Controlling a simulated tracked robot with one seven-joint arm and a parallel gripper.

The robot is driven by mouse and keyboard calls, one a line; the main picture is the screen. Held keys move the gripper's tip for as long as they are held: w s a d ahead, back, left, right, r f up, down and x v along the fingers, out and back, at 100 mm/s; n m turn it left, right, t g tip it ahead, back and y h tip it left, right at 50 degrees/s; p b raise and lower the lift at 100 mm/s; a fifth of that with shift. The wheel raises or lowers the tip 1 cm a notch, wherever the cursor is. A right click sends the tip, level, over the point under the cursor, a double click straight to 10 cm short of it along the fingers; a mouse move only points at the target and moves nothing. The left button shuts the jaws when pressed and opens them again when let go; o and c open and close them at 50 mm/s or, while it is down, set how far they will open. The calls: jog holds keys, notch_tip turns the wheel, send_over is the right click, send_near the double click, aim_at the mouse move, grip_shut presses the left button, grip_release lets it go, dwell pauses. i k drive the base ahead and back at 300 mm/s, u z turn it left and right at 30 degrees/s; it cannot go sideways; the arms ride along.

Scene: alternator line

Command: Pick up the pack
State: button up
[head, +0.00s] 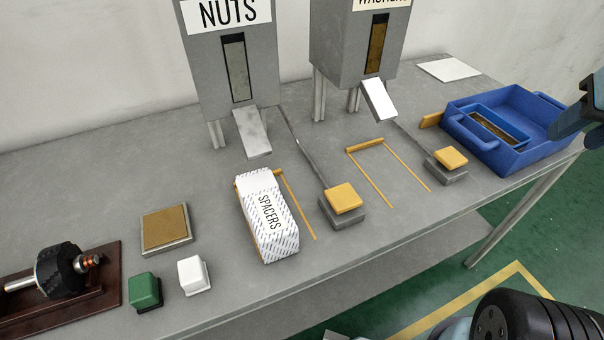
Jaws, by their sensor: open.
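The pack (268,217) is a white, patterned block marked SPACERS. It lies on the grey bench in front of the nuts dispenser, within a yellow marked outline. Its label faces up and its sides show clear. Part of my gripper (572,132) shows at the right edge, above the right end of the blue tray. It is open and well apart from the pack; most of it is cut off by the frame.
The nuts dispenser (230,70) and washers dispenser (357,45) stand behind. Yellow-topped pedestals (344,197) (451,159) flank an empty yellow outline. A blue tray (545,152) stands right. A green block (144,290), white block (192,275) and brown fixture (105,262) are left.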

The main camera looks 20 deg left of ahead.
aim_at(274, 232)
jog(key=z, duration=0.65)
jog(key=k, duration=2.75)
jog(key=u, duration=0.95)
jog(key=i, duration=1)
jog(key=z, duration=0.05)
